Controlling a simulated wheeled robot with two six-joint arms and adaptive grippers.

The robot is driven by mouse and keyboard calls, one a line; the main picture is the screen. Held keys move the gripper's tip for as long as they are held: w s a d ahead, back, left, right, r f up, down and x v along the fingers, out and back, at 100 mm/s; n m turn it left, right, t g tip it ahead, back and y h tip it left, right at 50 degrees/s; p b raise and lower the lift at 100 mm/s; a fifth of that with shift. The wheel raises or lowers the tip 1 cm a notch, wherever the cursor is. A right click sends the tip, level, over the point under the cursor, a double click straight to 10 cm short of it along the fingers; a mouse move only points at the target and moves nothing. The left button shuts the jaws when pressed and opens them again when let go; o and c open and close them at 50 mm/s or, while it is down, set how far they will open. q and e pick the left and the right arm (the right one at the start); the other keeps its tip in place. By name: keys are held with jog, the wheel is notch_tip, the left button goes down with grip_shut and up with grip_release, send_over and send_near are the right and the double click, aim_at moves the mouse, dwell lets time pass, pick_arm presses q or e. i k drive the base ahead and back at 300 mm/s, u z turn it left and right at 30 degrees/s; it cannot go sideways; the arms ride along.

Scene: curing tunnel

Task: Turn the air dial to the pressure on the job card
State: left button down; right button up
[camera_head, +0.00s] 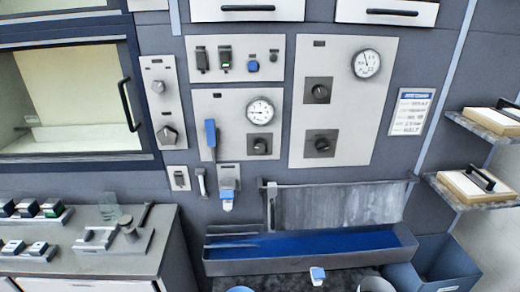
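A small panel (201,125) in the middle of the wall has a round gauge (260,112) with a dark knob (260,146) under it; the gauge needle points roughly left. A taller panel (345,110) to its right has another round gauge (366,63), needle roughly upward, and two dark knobs, an upper one (320,91) and a lower one (321,144). I cannot read which knob is the air dial. The job card (411,110) hangs right of the panels; its lines are too small to read surely. Neither gripper shows.
A blue lever (210,134) stands at the small panel's left edge. Below are a grey trough (300,264) with a blue inside and a blue bin (438,270). A counter (88,265) with small blocks is at left. Shelves (470,193) with lidded boxes are at right.

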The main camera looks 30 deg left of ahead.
aim_at(259, 145)
jog(key=z, duration=0.55)
jog(key=k, duration=0.65)
jog(key=z, duration=0.7)
jog(key=i, duration=0.95)
jog(key=u, duration=0.95)
jog(key=i, duration=0.7)
jog(key=u, duration=0.85)
